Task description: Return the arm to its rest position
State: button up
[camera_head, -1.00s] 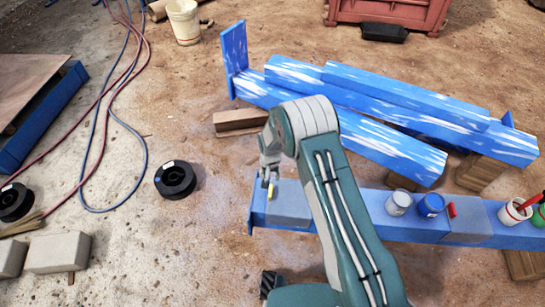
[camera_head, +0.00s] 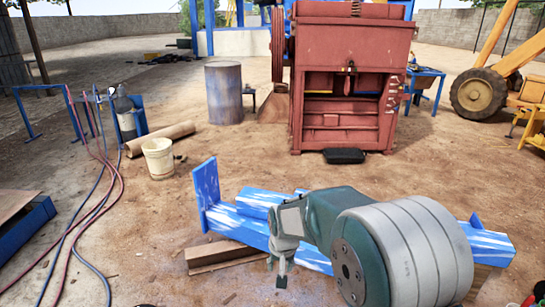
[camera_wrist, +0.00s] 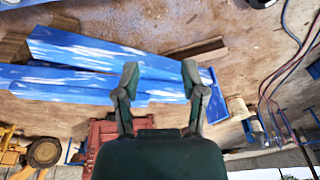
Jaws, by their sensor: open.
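My gripper (camera_head: 280,268) is at the lower middle of the head view, at the end of my folded green and grey arm. In the wrist view my gripper (camera_wrist: 160,78) shows two fingers spread apart with nothing between them. Blue beams with white streaks (camera_head: 236,222) lie on the ground behind the arm, which hides part of them. The same beams (camera_wrist: 90,52) show beyond the fingers in the wrist view, which looks upside down.
A red jaw crusher (camera_head: 350,85) stands beyond the beams, with a black case (camera_head: 344,156) before it. A white bucket (camera_head: 158,158), a drum (camera_head: 224,92) and hoses (camera_head: 95,215) are at left. A wooden block (camera_head: 222,255) lies near the gripper. Open dirt (camera_head: 250,150) lies between.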

jog(key=s+d+r+t, duration=0.2)
jog(key=s+d+r, duration=0.6)
jog(key=s+r, duration=0.4)
jog(key=s+d+r, duration=0.2)
jog(key=s, duration=0.5)
jog(key=s+d+r+t, duration=0.1)
jog(key=s+d+r, duration=0.2)
jog(key=s, duration=0.4)
jog(key=shift+s+d+h, duration=0.15)
jog(key=shift+h, duration=0.15)
jog(key=shift+d, duration=0.1)
